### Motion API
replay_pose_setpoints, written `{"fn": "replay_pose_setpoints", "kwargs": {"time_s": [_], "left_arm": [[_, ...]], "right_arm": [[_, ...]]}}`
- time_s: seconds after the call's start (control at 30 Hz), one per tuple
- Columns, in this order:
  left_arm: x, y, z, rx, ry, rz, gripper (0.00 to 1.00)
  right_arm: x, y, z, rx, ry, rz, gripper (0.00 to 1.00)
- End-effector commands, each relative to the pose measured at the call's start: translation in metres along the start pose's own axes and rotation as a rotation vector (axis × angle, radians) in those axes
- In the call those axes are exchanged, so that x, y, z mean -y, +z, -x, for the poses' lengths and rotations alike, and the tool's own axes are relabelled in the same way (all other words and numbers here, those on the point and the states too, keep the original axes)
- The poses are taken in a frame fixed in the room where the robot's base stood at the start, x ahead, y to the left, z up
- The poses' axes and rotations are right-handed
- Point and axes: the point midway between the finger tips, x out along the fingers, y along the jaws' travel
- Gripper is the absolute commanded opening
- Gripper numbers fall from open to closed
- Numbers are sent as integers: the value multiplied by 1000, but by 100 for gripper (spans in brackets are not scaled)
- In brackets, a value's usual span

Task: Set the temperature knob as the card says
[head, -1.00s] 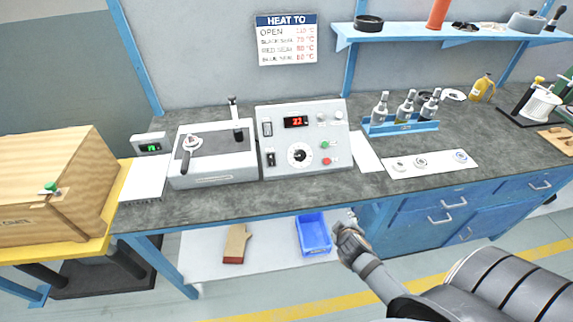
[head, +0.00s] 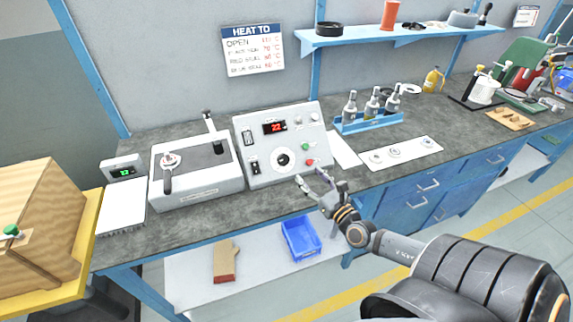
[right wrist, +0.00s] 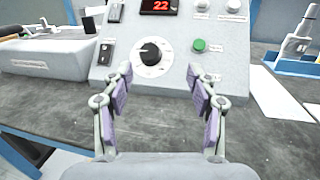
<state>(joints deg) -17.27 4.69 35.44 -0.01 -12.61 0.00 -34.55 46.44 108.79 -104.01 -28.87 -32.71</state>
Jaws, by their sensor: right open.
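The temperature knob (head: 283,160) is a black dial on a white scale, low on the front of the grey control box (head: 308,131). In the right wrist view the knob (right wrist: 150,53) stands ahead, between and beyond the fingertips. The box's red display (head: 275,127) reads 22. The card (head: 252,52) on the wall is headed "HEAT TO" and lists OPEN and several seal lines with temperatures; the small figures are blurred. My right gripper (head: 310,180) is open and empty, in front of the box and apart from the knob. My left gripper is not in view.
A green button (right wrist: 199,45) and a red button (head: 309,162) sit right of the knob. A grey lidded unit (head: 197,185) stands left of the box. A blue bin (head: 301,240) is on the lower shelf.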

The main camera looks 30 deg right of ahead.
Motion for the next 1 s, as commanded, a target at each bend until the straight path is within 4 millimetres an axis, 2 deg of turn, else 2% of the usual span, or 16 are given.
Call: {"fn": "replay_pose_setpoints", "kwargs": {"time_s": [0.03,0.1,0.27,0.37,0.7,0.83,1.0], "left_arm": [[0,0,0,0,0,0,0],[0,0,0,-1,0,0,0],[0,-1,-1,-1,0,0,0],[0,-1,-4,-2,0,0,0],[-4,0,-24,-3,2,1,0],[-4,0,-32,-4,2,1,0],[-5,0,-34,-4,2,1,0]], "right_arm": [[-2,-6,-1,-22,46,101,59],[-4,-12,-1,-40,87,191,59],[-6,-14,-2,-48,104,230,59],[-6,-15,-10,-43,101,227,59],[-12,-20,-78,-40,98,221,59],[-14,-21,-96,-42,100,222,59],[-16,-20,-105,-45,101,222,59]]}}
